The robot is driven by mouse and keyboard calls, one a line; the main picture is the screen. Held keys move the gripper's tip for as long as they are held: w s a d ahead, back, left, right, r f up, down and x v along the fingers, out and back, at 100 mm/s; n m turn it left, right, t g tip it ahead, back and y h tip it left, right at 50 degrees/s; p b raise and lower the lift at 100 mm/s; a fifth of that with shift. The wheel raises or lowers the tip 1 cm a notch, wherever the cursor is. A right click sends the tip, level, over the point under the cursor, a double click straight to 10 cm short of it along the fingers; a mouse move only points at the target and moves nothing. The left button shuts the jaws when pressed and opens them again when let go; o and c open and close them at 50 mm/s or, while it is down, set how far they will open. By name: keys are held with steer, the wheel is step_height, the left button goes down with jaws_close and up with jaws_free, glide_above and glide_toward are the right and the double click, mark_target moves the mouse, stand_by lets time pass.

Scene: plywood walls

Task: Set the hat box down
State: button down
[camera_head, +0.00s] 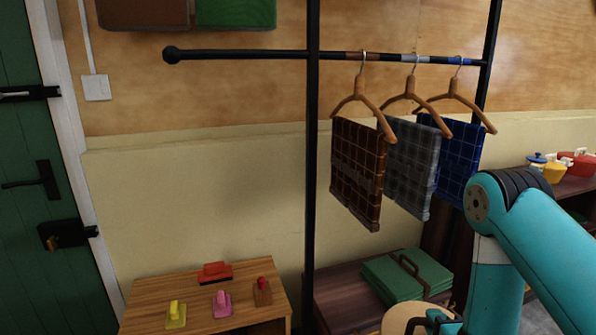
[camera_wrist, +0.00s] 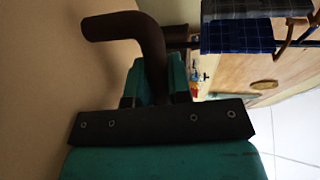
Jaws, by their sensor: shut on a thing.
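The hat box (camera_head: 395,316) shows at the bottom edge of the head view as a round, pale tan top with a dark curved handle. Most of it is cut off by the frame. My gripper (camera_head: 440,321) is beside the handle there, partly out of frame. In the wrist view my gripper (camera_wrist: 160,80) has its teal fingers shut on the dark brown handle (camera_wrist: 125,24). A plain tan surface fills the left of that view, apparently the box's top. Whether the box touches anything beneath is hidden.
A green case (camera_head: 395,277) lies on the low dark bench (camera_head: 340,300). A wooden cabinet (camera_head: 150,296) left of it bears several coloured handled blocks. Checked cloths (camera_head: 357,175) hang from a black rail (camera_head: 240,54); a black post (camera_head: 312,180) stands between cabinet and bench.

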steer(key=shift+s+r, duration=0.4)
steer(key=shift+s, duration=0.35)
steer(key=shift+s+r, duration=0.4)
steer(key=shift+s, duration=0.35)
